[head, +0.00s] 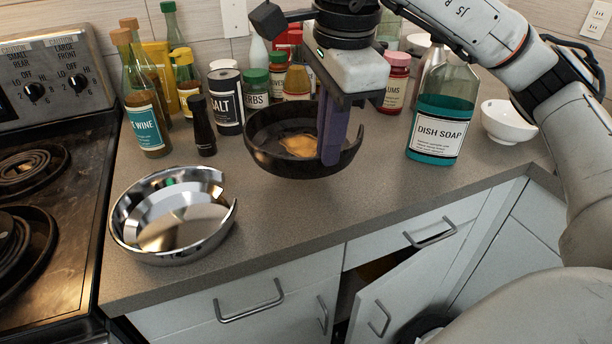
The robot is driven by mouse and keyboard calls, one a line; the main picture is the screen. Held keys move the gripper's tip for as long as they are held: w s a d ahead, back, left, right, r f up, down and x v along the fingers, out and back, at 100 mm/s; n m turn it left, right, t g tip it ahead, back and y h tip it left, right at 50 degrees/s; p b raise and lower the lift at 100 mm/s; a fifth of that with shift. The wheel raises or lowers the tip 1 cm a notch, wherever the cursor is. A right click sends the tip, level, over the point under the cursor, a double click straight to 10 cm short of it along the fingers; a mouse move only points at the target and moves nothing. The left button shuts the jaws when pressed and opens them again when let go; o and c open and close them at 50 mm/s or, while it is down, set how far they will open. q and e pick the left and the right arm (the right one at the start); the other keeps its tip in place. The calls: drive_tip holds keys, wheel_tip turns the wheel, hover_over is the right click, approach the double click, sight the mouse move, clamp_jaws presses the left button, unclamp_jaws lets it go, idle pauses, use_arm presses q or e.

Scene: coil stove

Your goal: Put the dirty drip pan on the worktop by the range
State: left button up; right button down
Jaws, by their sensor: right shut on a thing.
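The dirty drip pan (272,160) is a dark, nearly black bowl with an orange-brown stain inside and a gap in its rim. It is over the worktop (310,210) beside the range, in front of the bottles. My right gripper (330,158) points down and is shut on the pan's right side wall. I cannot tell whether the pan's underside touches the worktop. A clean chrome drip pan (150,238) sits on the worktop to the left, near the range, with a gap in its rim. My left gripper is not in view.
The range (70,235) with coil burners is at the left. Wine (146,120), salt (226,100) and other bottles stand behind the pan. Dish soap (440,125) and a white bowl (505,122) are at the right. A cabinet door (395,290) below stands ajar.

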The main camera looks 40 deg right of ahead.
wheel_tip(320, 180, down, 8)
drive_tip(key=shift+s+r+b, duration=0.15)
drive_tip(key=shift+r+b, duration=0.1)
drive_tip(key=shift+b, duration=0.45)
drive_tip(key=c, duration=2.4)
unclamp_jaws()
drive_tip(key=shift+f, duration=0.15)
drive_tip(key=o, duration=0.5)
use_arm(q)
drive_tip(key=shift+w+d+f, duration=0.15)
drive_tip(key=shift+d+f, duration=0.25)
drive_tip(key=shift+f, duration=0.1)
